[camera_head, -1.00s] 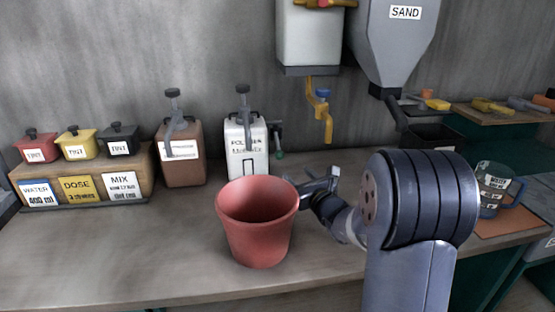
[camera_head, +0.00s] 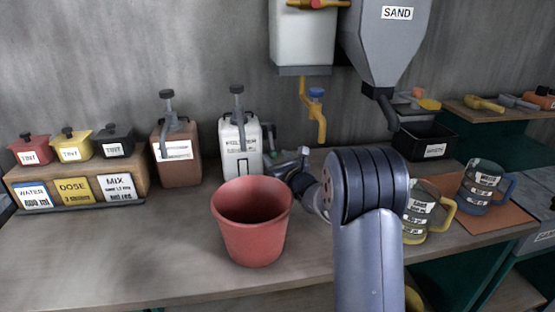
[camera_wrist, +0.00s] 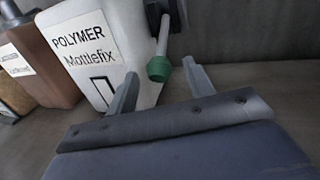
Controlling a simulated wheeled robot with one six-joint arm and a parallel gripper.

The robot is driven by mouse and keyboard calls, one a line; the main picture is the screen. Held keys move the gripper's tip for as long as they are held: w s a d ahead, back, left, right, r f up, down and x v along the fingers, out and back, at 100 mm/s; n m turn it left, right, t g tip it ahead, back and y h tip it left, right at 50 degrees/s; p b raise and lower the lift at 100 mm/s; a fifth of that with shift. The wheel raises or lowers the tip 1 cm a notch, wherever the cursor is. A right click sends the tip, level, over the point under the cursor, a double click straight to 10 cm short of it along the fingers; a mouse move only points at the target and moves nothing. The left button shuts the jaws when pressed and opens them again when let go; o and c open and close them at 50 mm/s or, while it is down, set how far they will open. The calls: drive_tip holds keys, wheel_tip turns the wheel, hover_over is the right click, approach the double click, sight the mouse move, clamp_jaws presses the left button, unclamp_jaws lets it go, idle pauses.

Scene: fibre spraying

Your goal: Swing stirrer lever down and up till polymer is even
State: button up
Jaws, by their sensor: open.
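The white polymer container (camera_head: 241,150) stands at the back of the bench, and its label reads polymer. It fills the upper left of the wrist view (camera_wrist: 97,50). The stirrer lever (camera_wrist: 162,40) is on the container's right side and hangs down, with a green knob (camera_wrist: 159,69) at its low end. My gripper (camera_wrist: 160,68) is open and empty, with the knob showing between its two fingertips. In the head view my gripper (camera_head: 282,160) is just right of the container, and the knob cannot be made out there. The polymer inside is hidden.
A red bucket (camera_head: 252,232) stands on the bench in front of the container. A brown container (camera_head: 177,158) is to its left. A yellow tap (camera_head: 316,115) hangs above right. Jugs (camera_head: 421,215) stand at the right. The front left of the bench is clear.

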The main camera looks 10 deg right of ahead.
drive_tip(key=shift+c, duration=0.2)
clamp_jaws()
